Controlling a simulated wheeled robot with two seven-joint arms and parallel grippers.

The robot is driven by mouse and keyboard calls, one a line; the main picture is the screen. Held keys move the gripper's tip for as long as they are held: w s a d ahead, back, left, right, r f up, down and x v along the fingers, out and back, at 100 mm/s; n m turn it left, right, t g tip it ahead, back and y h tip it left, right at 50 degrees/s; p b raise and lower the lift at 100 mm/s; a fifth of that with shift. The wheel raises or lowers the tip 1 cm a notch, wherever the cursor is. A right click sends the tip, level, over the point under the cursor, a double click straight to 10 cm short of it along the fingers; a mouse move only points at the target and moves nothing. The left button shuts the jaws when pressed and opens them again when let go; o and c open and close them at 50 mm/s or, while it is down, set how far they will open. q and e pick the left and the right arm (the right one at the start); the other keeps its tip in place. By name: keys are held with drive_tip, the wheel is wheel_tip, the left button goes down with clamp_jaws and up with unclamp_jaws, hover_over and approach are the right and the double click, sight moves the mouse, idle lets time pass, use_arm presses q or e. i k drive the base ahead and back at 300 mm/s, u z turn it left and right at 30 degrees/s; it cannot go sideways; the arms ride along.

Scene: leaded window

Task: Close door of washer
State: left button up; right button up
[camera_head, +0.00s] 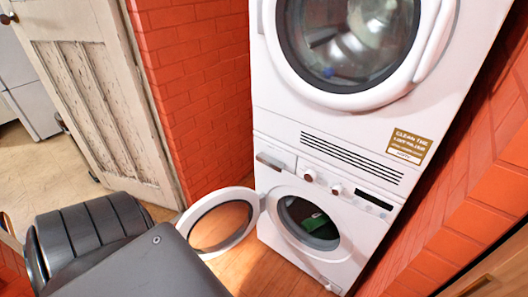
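The white washer (284,245) is the lower machine of a stack, below a second front-loader. Its round door (257,212), a white ring with a see-through window, stands swung wide open to the left. The drum opening faces me, and something green (315,222) lies inside it. The near lower-left part of the door's rim is close to a dark grey link of my own in the picture; I cannot tell whether they touch. Neither of my grippers shows in this view.
The upper machine (275,105) has its round door shut. A red brick wall (205,80) stands left of the stack, and another brick wall runs along the right. A worn whitish door (90,90) stands at the left. Wooden floor shows before the washer.

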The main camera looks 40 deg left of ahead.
sight(256, 203)
drive_tip(key=u, duration=1.25)
drive_tip(key=k, duration=0.65)
drive_tip(key=u, duration=0.95)
drive_tip(key=i, duration=1.45)
drive_tip(key=z, duration=0.7)
